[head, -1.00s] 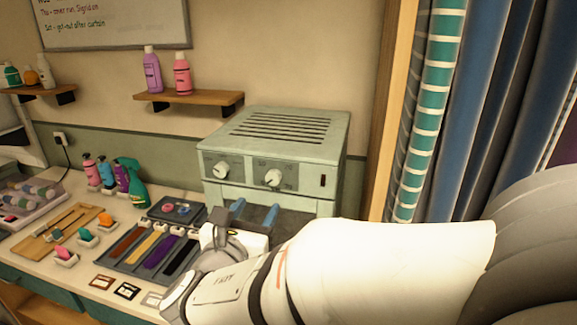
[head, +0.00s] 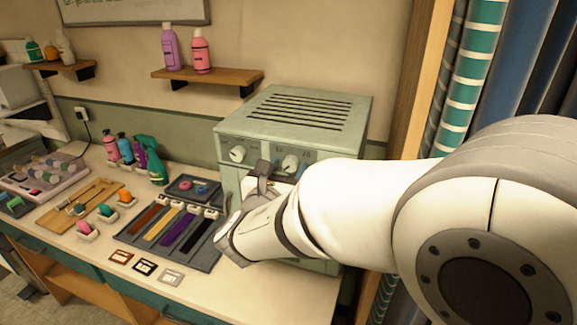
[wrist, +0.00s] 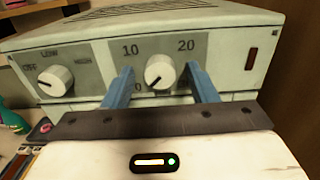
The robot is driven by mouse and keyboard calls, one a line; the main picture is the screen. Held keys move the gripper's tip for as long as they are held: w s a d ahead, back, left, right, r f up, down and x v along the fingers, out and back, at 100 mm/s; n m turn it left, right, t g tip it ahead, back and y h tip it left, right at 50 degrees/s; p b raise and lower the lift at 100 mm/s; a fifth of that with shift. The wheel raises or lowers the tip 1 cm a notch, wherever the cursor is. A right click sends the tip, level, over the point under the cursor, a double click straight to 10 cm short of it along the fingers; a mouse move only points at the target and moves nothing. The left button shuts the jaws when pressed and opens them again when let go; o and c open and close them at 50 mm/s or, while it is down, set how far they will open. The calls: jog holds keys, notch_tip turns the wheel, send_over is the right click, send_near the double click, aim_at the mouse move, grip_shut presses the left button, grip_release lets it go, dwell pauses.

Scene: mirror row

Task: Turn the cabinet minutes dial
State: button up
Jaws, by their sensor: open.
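The pale green cabinet (head: 300,115) stands on the counter against the wall. Its minutes dial (wrist: 159,72) is the right-hand white knob, with 10, 20 and a partly hidden 0 printed around it; it also shows in the head view (head: 290,162). Its pointer mark is toward the lower left, near the 0. My gripper (wrist: 159,82) is open, with one blue finger on each side of this dial. I cannot tell whether either finger touches it. The left-hand knob (wrist: 55,80) is marked OFF, LOW and HIGH, and its pointer is toward OFF.
A dark tray of colored hair swatches (head: 172,238) lies on the counter left of my arm. Several bottles (head: 128,150) stand behind it. A wooden shelf (head: 207,76) with two bottles is on the wall. A striped curtain (head: 472,75) hangs at the right.

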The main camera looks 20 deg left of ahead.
jog(key=c, duration=1)
jog(key=shift+f+b, duration=0.15)
jog(key=shift+b, duration=0.35)
